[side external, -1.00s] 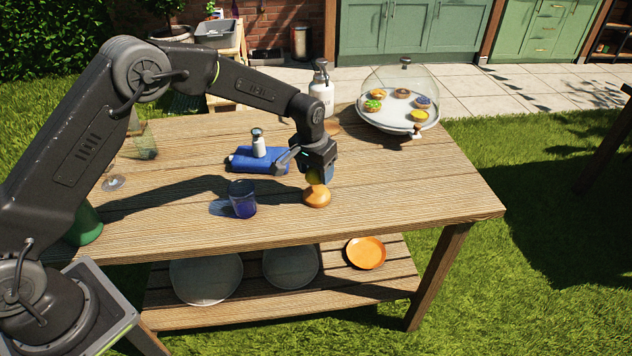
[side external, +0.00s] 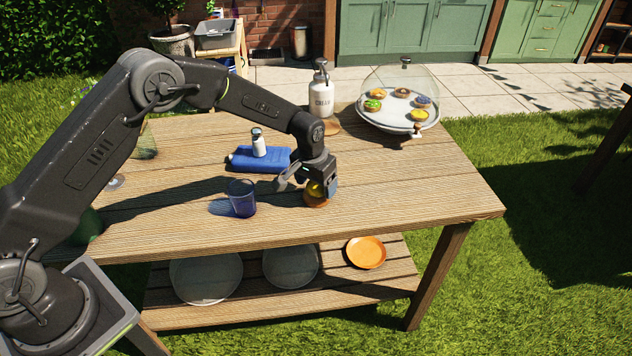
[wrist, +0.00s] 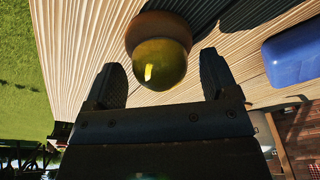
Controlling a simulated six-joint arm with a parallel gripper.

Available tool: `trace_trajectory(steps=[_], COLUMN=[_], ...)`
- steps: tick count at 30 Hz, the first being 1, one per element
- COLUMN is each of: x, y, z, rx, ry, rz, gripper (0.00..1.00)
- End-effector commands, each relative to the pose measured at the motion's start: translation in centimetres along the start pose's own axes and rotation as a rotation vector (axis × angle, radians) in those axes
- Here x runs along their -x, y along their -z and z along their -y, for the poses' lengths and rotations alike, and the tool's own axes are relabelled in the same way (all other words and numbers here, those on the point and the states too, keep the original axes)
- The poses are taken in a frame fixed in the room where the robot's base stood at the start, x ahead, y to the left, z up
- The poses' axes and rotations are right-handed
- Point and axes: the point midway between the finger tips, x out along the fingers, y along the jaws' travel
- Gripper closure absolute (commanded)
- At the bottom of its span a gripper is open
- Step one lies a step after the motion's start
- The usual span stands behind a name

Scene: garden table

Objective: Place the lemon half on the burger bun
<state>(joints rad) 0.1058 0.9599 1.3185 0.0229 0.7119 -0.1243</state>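The yellow lemon half (side external: 315,189) sits on the brown burger bun (side external: 317,202), near the middle of the table's front part. In the wrist view the lemon half (wrist: 158,66) covers part of the bun (wrist: 155,23), whose far edge shows beyond it. My gripper (side external: 316,190) is low over the table, with its fingers on either side of the lemon half. In the wrist view my gripper (wrist: 164,75) is open, with gaps between its fingers and the lemon half. Exactly how the lemon half meets the bun is partly hidden.
A blue glass (side external: 242,199) stands left of my gripper. A cream dispenser (side external: 321,97) and a domed cake stand (side external: 376,123) stand at the back. The table's right part is clear.

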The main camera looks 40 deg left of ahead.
Motion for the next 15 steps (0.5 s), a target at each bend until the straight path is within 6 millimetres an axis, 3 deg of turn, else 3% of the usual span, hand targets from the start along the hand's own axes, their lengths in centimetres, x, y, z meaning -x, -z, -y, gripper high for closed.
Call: trace_trajectory(steps=[9,15], x=[0.3,3.0], y=[0.1,0.1], z=[0.0,0.0], rx=[0.0,0.0], ry=[0.0,-0.001], rz=[-0.001,-0.003], gripper=[0.17,0.17])
